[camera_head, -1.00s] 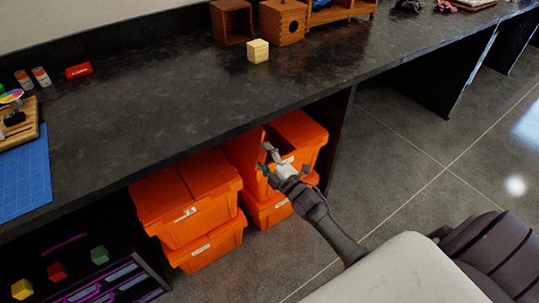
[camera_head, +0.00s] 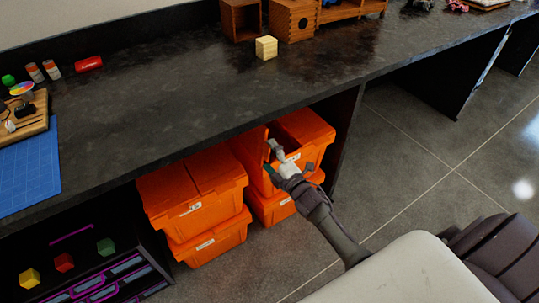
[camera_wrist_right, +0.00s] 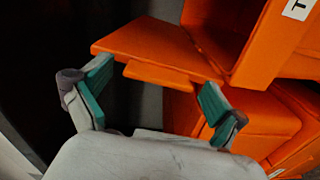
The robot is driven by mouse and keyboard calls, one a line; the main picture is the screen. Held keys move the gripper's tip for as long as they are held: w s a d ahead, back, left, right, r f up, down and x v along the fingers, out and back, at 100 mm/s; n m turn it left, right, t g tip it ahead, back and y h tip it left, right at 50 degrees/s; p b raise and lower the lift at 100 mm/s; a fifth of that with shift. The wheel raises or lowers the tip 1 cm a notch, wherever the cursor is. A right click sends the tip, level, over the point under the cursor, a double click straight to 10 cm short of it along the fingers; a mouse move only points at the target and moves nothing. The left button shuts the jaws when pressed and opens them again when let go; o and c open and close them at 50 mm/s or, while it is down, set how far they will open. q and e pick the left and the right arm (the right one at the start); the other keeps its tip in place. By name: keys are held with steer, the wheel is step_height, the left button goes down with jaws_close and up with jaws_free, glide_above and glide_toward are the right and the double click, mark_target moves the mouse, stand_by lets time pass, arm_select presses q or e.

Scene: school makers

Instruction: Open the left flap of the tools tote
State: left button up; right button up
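The orange tools tote (camera_head: 314,158) is the upper one of the right stack under the counter. Its left flap (camera_head: 249,158) stands raised, and its right flap (camera_head: 303,127) lies shut. My right gripper (camera_head: 271,158) is at the tote's front, beside the raised flap. In the right wrist view the gripper (camera_wrist_right: 155,97) is open, its teal-padded fingers wide apart. The orange flap (camera_wrist_right: 150,42) sticks out just beyond the fingers, with nothing held between them. Part of a white label (camera_wrist_right: 298,9) shows on the tote. My left gripper is not in view.
Another orange tote (camera_head: 272,207) is beneath it, and a second stack of orange totes (camera_head: 207,205) stands to the left. The dark counter (camera_head: 180,110) overhangs them. A dark side panel (camera_head: 346,140) bounds the right. The floor (camera_head: 420,170) at right is clear.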

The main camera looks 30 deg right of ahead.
steer(key=shift+s, duration=0.25)
steer(key=s, duration=1.1)
steer(key=shift+s+d, duration=0.25)
steer(key=shift+d, duration=0.2)
